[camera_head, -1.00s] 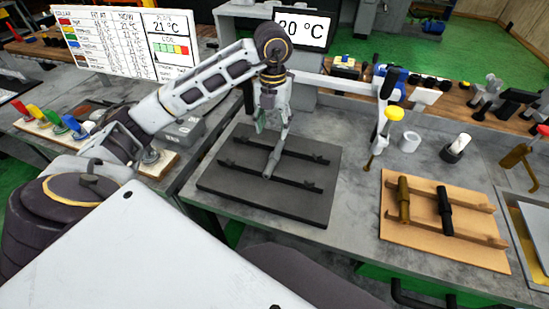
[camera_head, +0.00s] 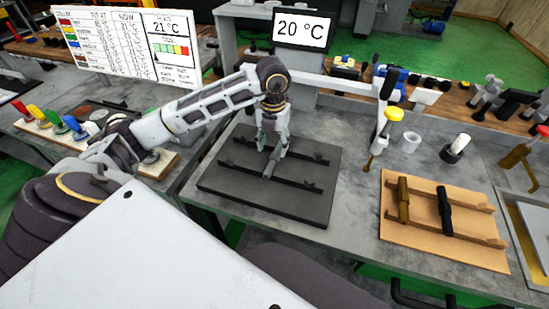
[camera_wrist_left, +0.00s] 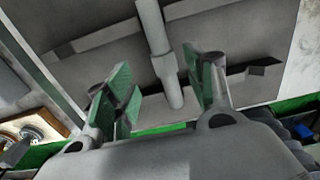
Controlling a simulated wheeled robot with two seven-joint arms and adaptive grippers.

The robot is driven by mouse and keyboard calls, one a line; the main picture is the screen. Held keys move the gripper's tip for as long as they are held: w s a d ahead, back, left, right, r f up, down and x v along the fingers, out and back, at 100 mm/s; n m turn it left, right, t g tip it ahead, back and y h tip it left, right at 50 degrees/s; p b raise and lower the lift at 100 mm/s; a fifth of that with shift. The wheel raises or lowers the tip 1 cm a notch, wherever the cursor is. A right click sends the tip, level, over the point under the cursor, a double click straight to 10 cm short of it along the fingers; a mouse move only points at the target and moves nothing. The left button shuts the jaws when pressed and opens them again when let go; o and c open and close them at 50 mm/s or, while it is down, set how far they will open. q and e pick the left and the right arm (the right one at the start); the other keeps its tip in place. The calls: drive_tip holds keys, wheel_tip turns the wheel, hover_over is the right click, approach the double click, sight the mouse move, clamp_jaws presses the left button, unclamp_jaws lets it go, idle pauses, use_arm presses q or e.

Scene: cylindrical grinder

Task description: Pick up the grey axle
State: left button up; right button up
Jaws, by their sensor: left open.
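The grey axle (camera_head: 268,171) lies across two dark rails on a dark grey tray (camera_head: 222,182) at the centre of the bench. My left gripper (camera_head: 272,146) is open above the axle and hides part of it in the head view. In the left wrist view the axle (camera_wrist_left: 153,30) runs up the picture, with a thicker collar partway along. It passes between the spread green-padded fingers of my left gripper (camera_wrist_left: 158,88). I see no clear contact between fingers and axle. My right gripper is not in view.
A tan tray (camera_head: 400,232) to the right holds a brown axle (camera_head: 403,199) and a black axle (camera_head: 445,210). A yellow-topped upright tool (camera_head: 381,137) stands between the trays. Coloured handles (camera_head: 55,122) stand at the left. A temperature screen (camera_head: 300,28) is behind.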

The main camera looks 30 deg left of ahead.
sight(275, 154)
use_arm(q)
drive_tip(key=shift+s+d+f+p, duration=0.1)
drive_tip(key=shift+d+f+p, duration=0.15)
drive_tip(key=shift+f, duration=0.55)
drive_tip(key=shift+s+d+f+p, duration=0.1)
drive_tip(key=shift+f+p, duration=0.1)
drive_tip(key=shift+f, duration=1.6)
drive_tip(key=c, duration=1.2)
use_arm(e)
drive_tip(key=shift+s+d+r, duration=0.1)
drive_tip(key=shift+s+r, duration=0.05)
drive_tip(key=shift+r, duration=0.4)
use_arm(q)
drive_tip(key=shift+w, duration=0.1)
